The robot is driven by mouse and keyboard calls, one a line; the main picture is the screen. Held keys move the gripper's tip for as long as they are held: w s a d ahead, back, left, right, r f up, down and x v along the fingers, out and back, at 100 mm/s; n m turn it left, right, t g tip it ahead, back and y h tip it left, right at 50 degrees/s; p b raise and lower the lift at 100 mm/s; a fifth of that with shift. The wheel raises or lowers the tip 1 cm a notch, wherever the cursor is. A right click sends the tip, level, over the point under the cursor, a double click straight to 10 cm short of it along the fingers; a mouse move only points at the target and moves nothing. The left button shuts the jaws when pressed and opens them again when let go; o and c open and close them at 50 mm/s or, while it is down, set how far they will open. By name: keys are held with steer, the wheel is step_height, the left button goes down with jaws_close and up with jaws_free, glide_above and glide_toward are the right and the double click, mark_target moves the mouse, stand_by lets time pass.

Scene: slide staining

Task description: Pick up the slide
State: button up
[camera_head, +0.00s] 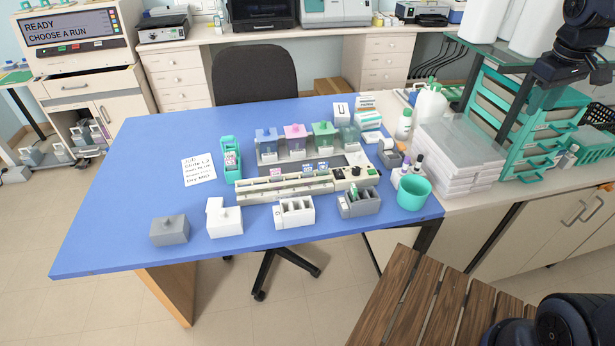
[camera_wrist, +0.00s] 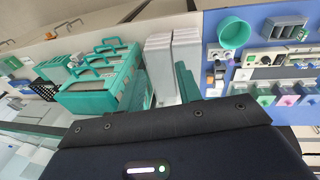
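No single slide can be made out for certain. A teal holder (camera_head: 230,158) on the blue table has small pale, labelled pieces in it that may be slides. A dark grey rack (camera_head: 360,203) near the front right of the table has open slots with pale and green edges; it also shows in the wrist view (camera_wrist: 285,28). My gripper (camera_wrist: 164,75) shows teal fingers standing apart with nothing seen between them. It is away from the blue table, over the side counter at the right.
The blue table (camera_head: 130,200) also holds a white slotted rack (camera_head: 294,212), a staining station with coloured jars (camera_head: 294,137), a teal cup (camera_head: 414,192) and a paper note (camera_head: 199,169). Stacked clear-lidded boxes (camera_head: 460,150) stand on the counter.

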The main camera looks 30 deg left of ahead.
steer(key=w+a+f+n, duration=0.15)
steer(key=a+n, duration=0.35)
steer(key=a, duration=0.9)
steer(key=n+h, duration=0.3)
steer(key=n, duration=0.9)
glide_toward(308, 165)
steer(key=shift+t, duration=0.4)
steer(key=x, duration=1)
steer(key=shift+s+f, duration=0.25)
steer(key=shift+s, duration=0.15)
steer(key=shift+c, duration=0.2)
steer(key=shift+a, duration=0.1)
jaws_close()
